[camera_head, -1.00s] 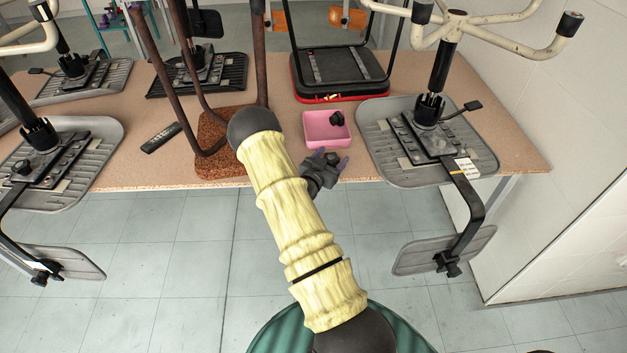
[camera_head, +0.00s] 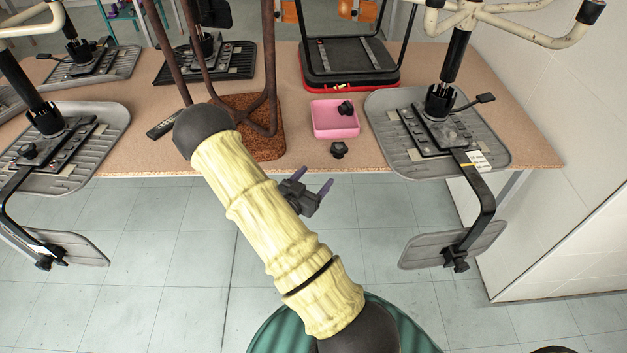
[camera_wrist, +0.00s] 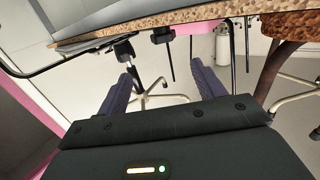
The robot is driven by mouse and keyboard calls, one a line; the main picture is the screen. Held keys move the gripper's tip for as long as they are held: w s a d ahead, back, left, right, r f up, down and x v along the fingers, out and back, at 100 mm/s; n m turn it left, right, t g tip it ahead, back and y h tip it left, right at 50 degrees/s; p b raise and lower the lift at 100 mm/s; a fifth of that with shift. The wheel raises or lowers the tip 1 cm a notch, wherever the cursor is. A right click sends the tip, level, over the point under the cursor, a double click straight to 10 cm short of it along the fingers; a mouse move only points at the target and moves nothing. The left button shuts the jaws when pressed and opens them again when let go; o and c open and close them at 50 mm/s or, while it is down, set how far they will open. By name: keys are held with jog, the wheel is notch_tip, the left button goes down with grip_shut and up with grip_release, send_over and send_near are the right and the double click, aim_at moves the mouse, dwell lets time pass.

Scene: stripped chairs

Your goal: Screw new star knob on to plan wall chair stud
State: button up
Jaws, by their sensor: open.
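One black star knob (camera_head: 339,149) rests on the table near its front edge. Another black knob (camera_head: 346,108) is in the pink tray (camera_head: 333,133). The upturned chair by the plain white wall (camera_head: 380,120) lies seat-down at the right end of the table, its black mechanism plate (camera_head: 425,133) facing up; I cannot make out its stud. My gripper (camera_head: 312,190) is open and empty, in front of the table edge, nearer to me than the loose knob and apart from it. In the wrist view its two purple fingers (camera_wrist: 162,88) are spread with nothing between them.
The table (camera_head: 300,158) also carries other upturned chairs, one with brown legs on a cork-like seat (camera_head: 262,150). A dark remote (camera_head: 160,128) lies left of it. A lowered backrest (camera_head: 452,245) hangs in front of the table at right. The floor in front is clear.

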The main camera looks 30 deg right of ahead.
dwell(0.5)
jog(key=w+a+r+n+y, duration=0.1)
jog(key=a+r+n+y, duration=0.15)
jog(key=a+y, duration=0.4)
jog(key=w+a+r+n+y, duration=0.1)
jog(key=a+r+n+y, duration=0.15)
jog(key=a+y, duration=0.45)
jog(key=s+a+r+n+g+y, duration=0.1)
jog(key=s+a+r+n+g, duration=0.1)
jog(key=s, duration=0.5)
jog(key=s+a+r+n+g+y, duration=0.1)
jog(key=s+a+r+n+g, duration=0.1)
jog(key=s+r+n, duration=0.3)
jog(key=shift+s+a+n+g, duration=0.45)
jog(key=shift+s+a, duration=0.25)
jog(key=shift+s, duration=0.55)
